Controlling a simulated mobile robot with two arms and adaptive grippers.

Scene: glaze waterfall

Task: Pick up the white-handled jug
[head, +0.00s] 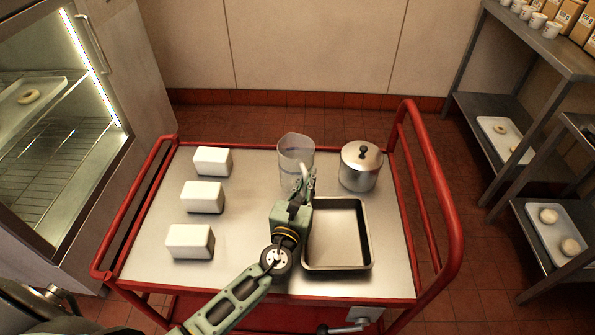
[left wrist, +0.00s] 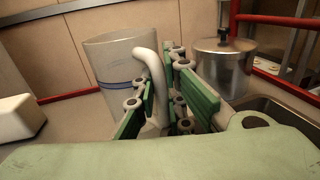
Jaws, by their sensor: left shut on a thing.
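The white-handled jug (head: 294,150) is a tall translucent vessel standing upright at the back middle of the cart's top. In the left wrist view the jug (left wrist: 110,75) has a blue band, and its white curved handle (left wrist: 152,65) faces me. My left gripper (head: 304,180) reaches the jug from the front. In the left wrist view the left gripper (left wrist: 168,100) has its green fingers on both sides of the handle and is shut on it. The jug's base is partly hidden by the gripper. My right gripper is not in view.
A lidded steel pot (head: 360,168) stands right of the jug. A steel baking tin (head: 368,238) lies just right of my left wrist. Three white blocks (head: 203,197) line the left of the red-railed cart (head: 262,275). Bare steel lies between the blocks and the jug.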

